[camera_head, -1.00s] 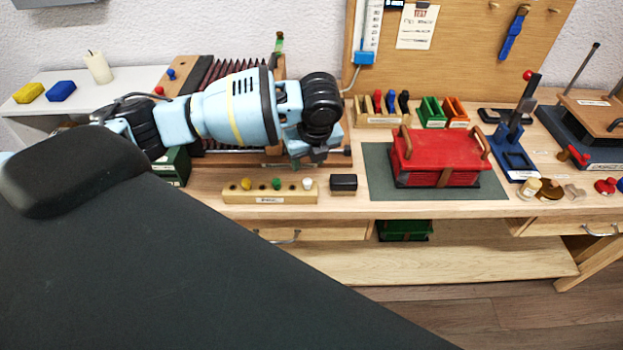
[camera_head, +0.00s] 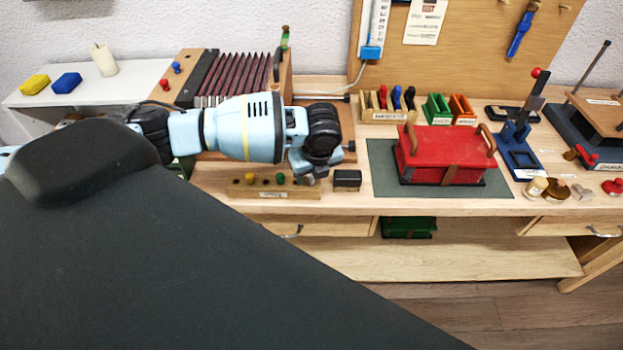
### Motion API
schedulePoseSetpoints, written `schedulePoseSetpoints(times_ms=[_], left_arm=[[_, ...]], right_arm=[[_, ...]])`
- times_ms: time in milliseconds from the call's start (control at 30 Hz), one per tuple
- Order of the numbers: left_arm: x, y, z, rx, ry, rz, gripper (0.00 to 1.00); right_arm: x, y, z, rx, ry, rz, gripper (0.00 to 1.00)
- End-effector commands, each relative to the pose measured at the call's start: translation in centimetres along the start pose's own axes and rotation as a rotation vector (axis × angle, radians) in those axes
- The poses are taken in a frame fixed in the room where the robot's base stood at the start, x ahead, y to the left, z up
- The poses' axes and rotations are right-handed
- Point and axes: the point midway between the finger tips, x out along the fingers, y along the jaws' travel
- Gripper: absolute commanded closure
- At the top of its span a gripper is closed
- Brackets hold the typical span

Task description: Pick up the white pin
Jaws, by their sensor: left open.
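A wooden pin block (camera_head: 272,194) lies near the front edge of the bench. A yellow pin (camera_head: 250,178) and a green pin (camera_head: 280,179) stand upright in it. The right end of the block, where the white pin showed earlier, is now covered by my left gripper (camera_head: 307,178). I cannot make out the white pin itself. My left gripper is open, pointing down at that end of the block. Whether its fingers are around or above the pin cannot be told. My right gripper is out of view.
A small black box (camera_head: 347,179) sits just right of the block, close to my left gripper. A red box (camera_head: 445,155) stands on a dark green mat (camera_head: 384,180). A bellows (camera_head: 235,78) stands behind my left arm.

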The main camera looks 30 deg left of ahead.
Motion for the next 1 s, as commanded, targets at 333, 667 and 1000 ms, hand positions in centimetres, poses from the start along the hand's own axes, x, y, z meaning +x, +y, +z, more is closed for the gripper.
schedulePoseSetpoints(times_ms=[333, 667, 1000], left_arm=[[0.17, -0.05, 0.01, 0.0, 0.0, -0.002, 0.65], [0.16, -0.04, 0.02, 0.0, 0.0, -0.002, 1.0], [-0.14, -0.05, 0.12, 0.0, -0.001, -0.002, 1.0]], right_arm=[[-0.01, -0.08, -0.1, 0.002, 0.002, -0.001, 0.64], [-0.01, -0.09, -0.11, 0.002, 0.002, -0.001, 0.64], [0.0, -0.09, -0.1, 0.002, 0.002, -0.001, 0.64]])
